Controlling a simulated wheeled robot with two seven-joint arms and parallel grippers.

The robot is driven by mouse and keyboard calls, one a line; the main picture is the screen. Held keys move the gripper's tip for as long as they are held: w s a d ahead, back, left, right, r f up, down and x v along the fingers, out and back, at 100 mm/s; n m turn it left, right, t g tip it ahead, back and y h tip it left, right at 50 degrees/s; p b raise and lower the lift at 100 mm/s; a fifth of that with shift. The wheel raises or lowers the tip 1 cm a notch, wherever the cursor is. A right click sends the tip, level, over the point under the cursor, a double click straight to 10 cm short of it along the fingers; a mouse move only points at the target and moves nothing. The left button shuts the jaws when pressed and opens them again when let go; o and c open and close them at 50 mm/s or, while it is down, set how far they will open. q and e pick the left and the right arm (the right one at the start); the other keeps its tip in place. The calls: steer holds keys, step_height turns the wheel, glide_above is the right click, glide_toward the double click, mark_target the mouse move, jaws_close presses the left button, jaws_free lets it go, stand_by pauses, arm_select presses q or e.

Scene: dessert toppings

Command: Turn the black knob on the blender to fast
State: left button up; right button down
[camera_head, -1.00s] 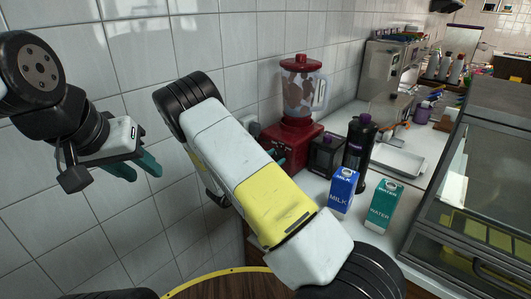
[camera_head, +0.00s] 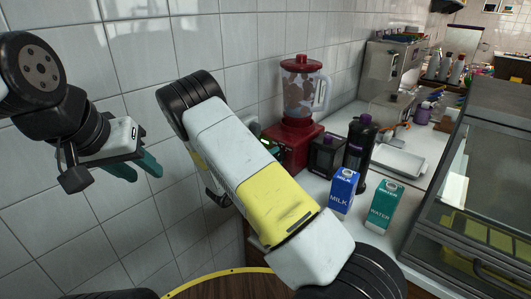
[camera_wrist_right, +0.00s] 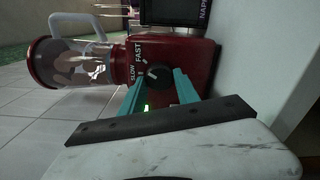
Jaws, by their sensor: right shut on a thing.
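The red blender (camera_head: 293,140) stands on the counter against the tiled wall, with a clear jug of dark pieces and a red lid. In the right wrist view its red base (camera_wrist_right: 195,55) appears sideways. The black knob (camera_wrist_right: 158,74) with a white pointer mark sits beside the printed words SLOW and FAST. Which word the pointer lines up with is hard to tell. My right gripper (camera_wrist_right: 160,78) has its teal fingers on either side of the knob, shut on it. In the head view my arm mostly hides it. My left gripper (camera_head: 151,156) is open and empty, away from the blender.
A dark box (camera_head: 325,155), a black bottle (camera_head: 358,145), a blue milk carton (camera_head: 342,192) and a green water carton (camera_head: 385,205) stand close right of the blender. A glass display case (camera_head: 480,190) is at the right. The tiled wall is close on the left.

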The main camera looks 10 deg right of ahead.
steer(key=shift+m, duration=1.1)
steer(key=c, duration=0.9)
jaws_free()
steer(key=v, duration=0.8)
steer(key=shift+d, duration=0.1)
